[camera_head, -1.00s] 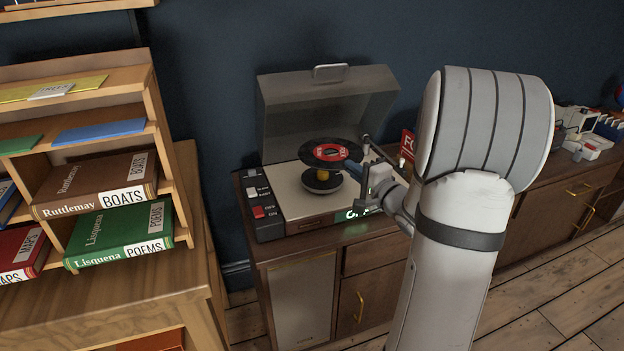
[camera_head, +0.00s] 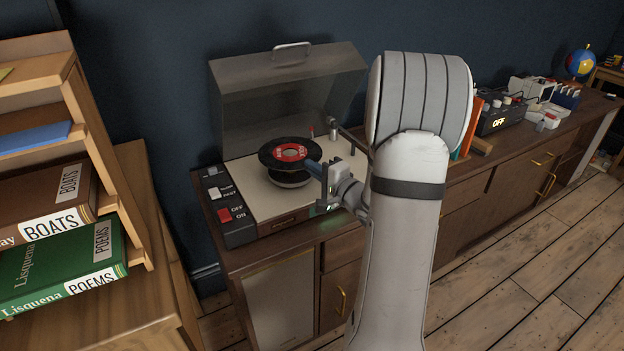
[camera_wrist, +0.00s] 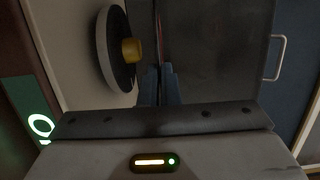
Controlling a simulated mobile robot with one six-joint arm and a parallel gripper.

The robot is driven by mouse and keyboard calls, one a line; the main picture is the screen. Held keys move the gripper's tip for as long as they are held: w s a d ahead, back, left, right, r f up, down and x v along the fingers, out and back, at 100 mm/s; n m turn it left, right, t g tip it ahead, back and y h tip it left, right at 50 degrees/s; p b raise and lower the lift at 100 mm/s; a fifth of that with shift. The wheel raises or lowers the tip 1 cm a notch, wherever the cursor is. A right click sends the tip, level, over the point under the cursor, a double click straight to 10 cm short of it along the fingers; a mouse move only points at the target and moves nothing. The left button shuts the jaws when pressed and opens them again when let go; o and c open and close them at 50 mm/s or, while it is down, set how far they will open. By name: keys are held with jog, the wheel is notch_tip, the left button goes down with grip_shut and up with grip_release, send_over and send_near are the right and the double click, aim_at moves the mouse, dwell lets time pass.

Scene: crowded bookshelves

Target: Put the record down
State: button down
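The black record (camera_head: 273,158) with a red label is held flat just above the turntable platter (camera_head: 290,183). In the wrist view the record (camera_wrist: 159,30) shows edge-on, with a thin strip of red. A gap separates it from the platter (camera_wrist: 104,50) and its yellow hub (camera_wrist: 131,50). My gripper (camera_head: 313,167) is shut on the record's near right edge. Its blue fingertips (camera_wrist: 159,82) also show in the wrist view. The record player (camera_head: 245,195) has its clear lid (camera_head: 285,95) raised behind the record. The record hides the hub in the head view.
The tonearm (camera_head: 345,135) stands right of the platter, close to my gripper. Red and white switches (camera_head: 224,214) line the player's left side. A bookshelf with a green book (camera_head: 60,265) stands left. A device reading OFF (camera_head: 500,120) is farther right on the cabinet.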

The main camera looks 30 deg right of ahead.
jog(key=shift+f, duration=1.3)
jog(key=shift+f+b, duration=0.4)
jog(key=shift+b, duration=0.05)
jog(key=c, duration=1.7)
grip_release()
